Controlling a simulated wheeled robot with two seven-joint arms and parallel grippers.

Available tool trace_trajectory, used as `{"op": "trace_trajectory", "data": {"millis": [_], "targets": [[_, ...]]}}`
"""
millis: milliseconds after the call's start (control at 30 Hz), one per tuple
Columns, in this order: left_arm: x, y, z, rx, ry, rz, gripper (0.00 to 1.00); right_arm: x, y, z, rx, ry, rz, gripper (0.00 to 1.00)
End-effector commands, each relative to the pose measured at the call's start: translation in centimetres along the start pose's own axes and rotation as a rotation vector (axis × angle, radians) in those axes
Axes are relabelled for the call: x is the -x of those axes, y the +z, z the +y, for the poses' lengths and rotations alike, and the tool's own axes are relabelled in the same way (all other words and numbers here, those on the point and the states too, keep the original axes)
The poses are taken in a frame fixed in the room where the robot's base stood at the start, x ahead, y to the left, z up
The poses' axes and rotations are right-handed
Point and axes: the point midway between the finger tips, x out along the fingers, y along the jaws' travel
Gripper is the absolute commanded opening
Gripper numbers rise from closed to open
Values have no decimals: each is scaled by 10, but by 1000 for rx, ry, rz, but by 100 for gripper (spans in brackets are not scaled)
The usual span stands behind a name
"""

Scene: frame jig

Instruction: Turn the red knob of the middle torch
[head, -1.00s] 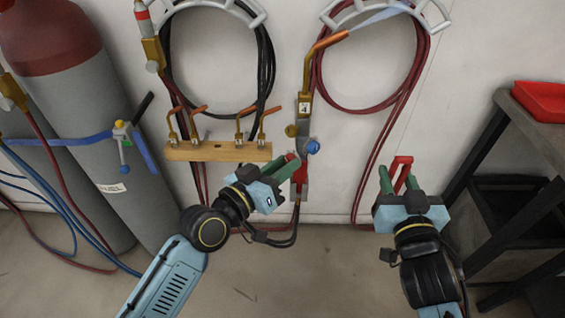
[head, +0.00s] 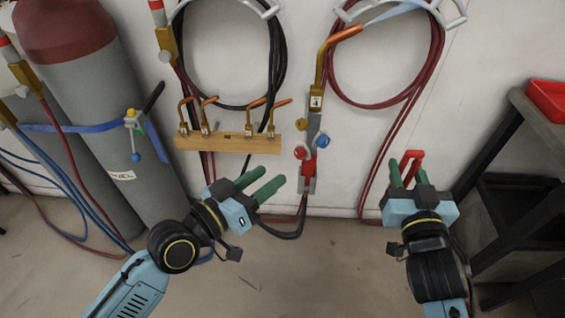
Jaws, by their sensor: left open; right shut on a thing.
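The middle torch (head: 314,105) hangs upright against the wall, with a copper neck and a numbered tag. Its red knob (head: 300,152) sticks out at the lower left of the body, and a blue knob (head: 321,140) sits at the right. A pale bluish streak (head: 395,12) extends from its tip. My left gripper (head: 273,177) is open and empty, below and left of the red knob, with its green fingers apart from it. My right gripper (head: 405,172) is shut on a red U-shaped handle (head: 412,157), right of the torch.
A wooden rack (head: 228,144) with several copper nozzles is on the wall to the left. Gas cylinders (head: 95,110) stand at the far left. A dark shelf (head: 535,130) with a red tray (head: 548,98) is at the right. Red hoses (head: 385,150) hang behind my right gripper.

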Motion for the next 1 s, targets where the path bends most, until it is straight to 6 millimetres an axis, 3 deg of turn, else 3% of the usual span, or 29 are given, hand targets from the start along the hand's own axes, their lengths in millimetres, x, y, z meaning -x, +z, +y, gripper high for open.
{"op": "trace_trajectory", "data": {"millis": [100,300,1000], "targets": [[21,1,0,-2,1,-3,46,0,-1,0,0,0,1,20],[39,0,0,1,1,-1,46,0,-1,0,0,0,1,20],[41,6,-6,-2,-16,-11,46,0,-2,0,0,0,1,20]]}}
